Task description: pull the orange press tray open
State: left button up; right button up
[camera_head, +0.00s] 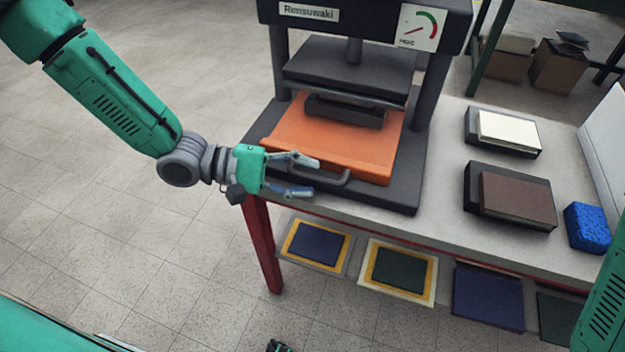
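The orange press tray (318,142) lies on the dark base of the press (400,190), partly under the raised dark upper plate (345,78). A dark block (345,110) rests on the tray towards the back. A grey bar handle (325,181) runs along the tray's front edge. My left gripper (306,176) comes in from the left with its fingers apart, close to the left end of the handle. I cannot tell whether a finger touches it. My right arm shows only as a green part at the right edge; its gripper is out of view.
On the table (448,205) to the right are a cream block on a dark base (508,131), a brown one on a dark base (515,197) and a blue sponge-like block (587,227). Framed coloured panels (398,268) hang or lie below the front edge. Floor at left is clear.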

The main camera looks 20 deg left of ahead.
pick_arm(q)
jog(key=shift+w+d+f, duration=0.15)
jog(key=shift+w+d, duration=0.05)
jog(key=shift+d, duration=0.5)
pick_arm(e)
jog(key=shift+d+f, duration=0.1)
jog(key=shift+f, duration=0.1)
pick_arm(q)
jog(key=shift+a, duration=0.1)
grip_shut()
pick_arm(e)
jog(key=shift+r, duration=0.1)
